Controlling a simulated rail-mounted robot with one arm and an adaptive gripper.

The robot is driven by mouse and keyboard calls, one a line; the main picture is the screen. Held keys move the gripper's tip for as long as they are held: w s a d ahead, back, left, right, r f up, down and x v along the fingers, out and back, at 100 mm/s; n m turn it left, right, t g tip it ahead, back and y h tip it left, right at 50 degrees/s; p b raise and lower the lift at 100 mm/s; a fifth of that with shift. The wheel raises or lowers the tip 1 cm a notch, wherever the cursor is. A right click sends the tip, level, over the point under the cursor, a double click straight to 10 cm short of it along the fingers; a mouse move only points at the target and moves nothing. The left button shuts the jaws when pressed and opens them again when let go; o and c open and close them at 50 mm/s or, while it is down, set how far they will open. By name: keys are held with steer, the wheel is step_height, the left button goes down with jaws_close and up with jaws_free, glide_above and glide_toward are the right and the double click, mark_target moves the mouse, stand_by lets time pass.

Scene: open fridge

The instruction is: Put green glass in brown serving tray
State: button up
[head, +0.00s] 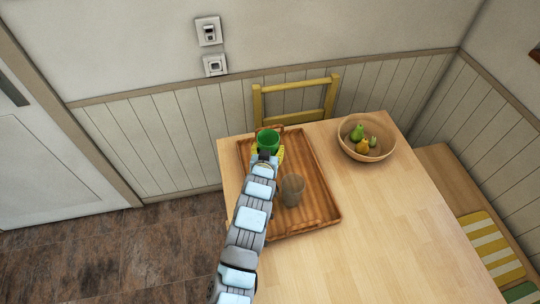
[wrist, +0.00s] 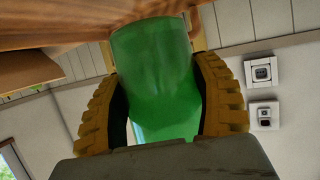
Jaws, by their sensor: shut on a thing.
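The green glass (head: 268,139) is at the far left part of the brown serving tray (head: 322,196), near the tray's back edge. My gripper (head: 266,153) is shut on the green glass, with its yellow fingers on either side. The wrist view shows the green glass (wrist: 155,80) filling the space between the two fingers (wrist: 160,100). The wooden surface of the tray (wrist: 60,25) shows close to one end of the glass. I cannot tell whether the glass touches the tray.
A clear greyish glass (head: 292,190) stands on the tray, right of my arm. A wooden bowl (head: 345,147) with fruit stands on the table (head: 400,235) to the right. A yellow chair (head: 300,92) is behind the table. The table's front right is clear.

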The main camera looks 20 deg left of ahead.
steer(key=shift+w+f, duration=0.35)
steer(key=shift+f, duration=0.3)
steer(key=shift+w+f, duration=0.35)
steer(key=shift+f+b, duration=0.35)
steer(key=shift+f, duration=1.05)
steer(key=shift+f, duration=0.15)
steer(key=o, duration=1.3)
steer(key=shift+s+d+r+p, duration=0.2)
steer(key=shift+s+r+p, duration=0.3)
steer(key=shift+p, duration=0.1)
steer(key=p+v, duration=0.2)
steer(key=v, duration=0.2)
steer(key=shift+s+p, duration=0.1)
steer(key=shift+p, duration=0.25)
steer(key=shift+p+v, duration=0.3)
steer(key=shift+v, duration=0.75)
